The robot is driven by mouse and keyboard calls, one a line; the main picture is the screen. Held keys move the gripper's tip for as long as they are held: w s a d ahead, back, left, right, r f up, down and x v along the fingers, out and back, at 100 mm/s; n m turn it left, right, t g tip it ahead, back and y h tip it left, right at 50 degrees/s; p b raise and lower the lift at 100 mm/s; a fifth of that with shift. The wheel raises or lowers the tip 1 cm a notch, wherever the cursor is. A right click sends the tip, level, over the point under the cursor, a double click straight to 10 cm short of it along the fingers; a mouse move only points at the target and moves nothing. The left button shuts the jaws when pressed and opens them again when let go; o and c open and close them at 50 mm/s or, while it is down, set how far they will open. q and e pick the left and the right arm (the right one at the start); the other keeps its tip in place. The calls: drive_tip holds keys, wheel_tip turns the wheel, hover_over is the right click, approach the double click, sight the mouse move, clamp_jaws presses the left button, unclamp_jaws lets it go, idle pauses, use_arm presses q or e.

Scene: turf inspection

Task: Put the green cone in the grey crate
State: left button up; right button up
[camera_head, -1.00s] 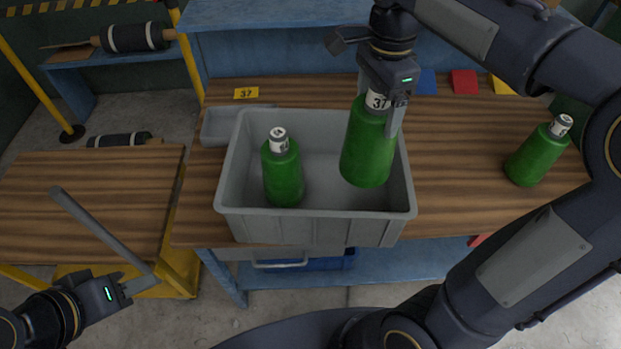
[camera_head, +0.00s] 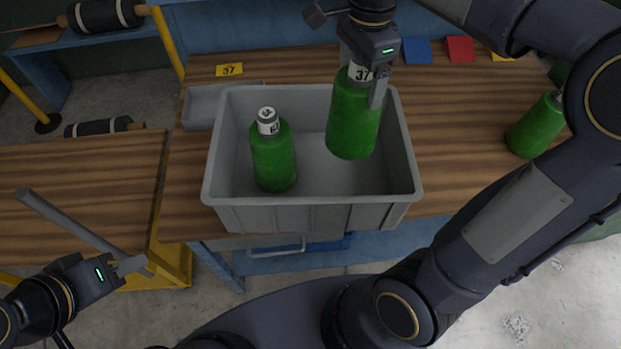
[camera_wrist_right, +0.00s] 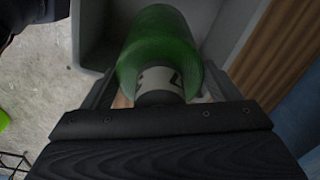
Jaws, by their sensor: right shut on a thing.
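A green cone (camera_head: 353,122), bottle-like with a grey cap and a white band marked 37, hangs upright in my right gripper (camera_head: 368,78). It is over the right part of the grey crate (camera_head: 290,217); I cannot tell if its base touches the floor. The right wrist view also shows this cone (camera_wrist_right: 160,38) between the fingers. A second green cone (camera_head: 273,160) stands in the crate's left part. A third green cone (camera_head: 537,128) is on the table at the right, partly behind my right arm. My left gripper (camera_head: 135,266) is low at the left, beside a grey bar; its jaws are unclear.
A shallow grey tray (camera_head: 200,108) lies behind the crate's left side, near a yellow 37 tag (camera_head: 229,70). Blue (camera_head: 417,51) and red (camera_head: 460,49) squares lie at the back. A lower wooden table (camera_head: 80,185) stands left.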

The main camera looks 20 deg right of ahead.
sight(353, 127)
wheel_tip(353, 127, down, 3)
drive_tip(key=shift+r+b, duration=0.1)
drive_tip(key=shift+b, duration=0.7)
wheel_tip(353, 127, down, 10)
drive_tip(key=shift+r, duration=0.1)
drive_tip(key=shift+b, duration=0.3)
drive_tip(key=shift+f, duration=0.2)
drive_tip(key=o, duration=1.9)
drive_tip(key=shift+s, duration=0.1)
drive_tip(key=shift+r, duration=0.3)
wheel_tip(353, 127, up, 12)
drive_tip(key=shift+f+p, duration=0.15)
drive_tip(key=shift+p, duration=0.4)
